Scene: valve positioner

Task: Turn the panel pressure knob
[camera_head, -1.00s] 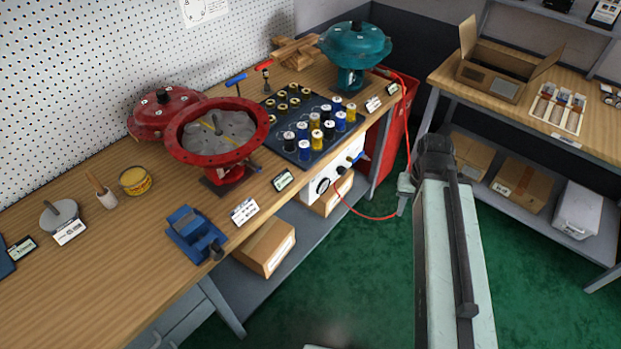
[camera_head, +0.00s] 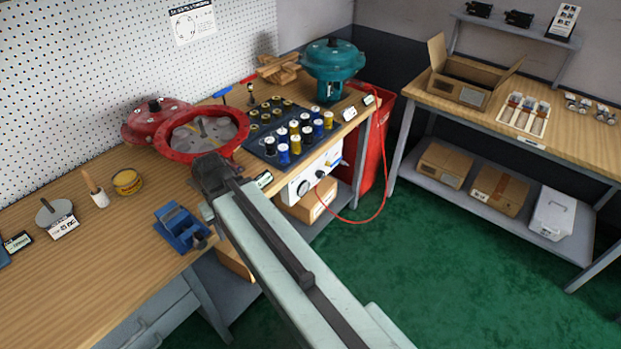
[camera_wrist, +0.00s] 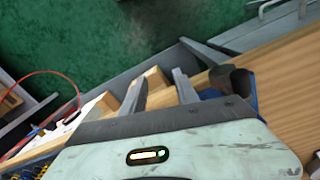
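A white panel (camera_head: 320,172) hangs under the front edge of the bench. In the wrist view the panel (camera_wrist: 62,127) shows at the left edge, partly cut off. My gripper (camera_wrist: 159,78) has two grey fingers apart with nothing between them. It is to one side of the panel, not touching it.
On the bench (camera_head: 90,265) stand a blue vise (camera_head: 180,228), a red actuator housing (camera_head: 200,140), a tray of several spools (camera_head: 290,130) and a teal actuator (camera_head: 332,65). A red hose (camera_head: 380,195) loops from the panel. Green floor (camera_head: 450,260) is open at right.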

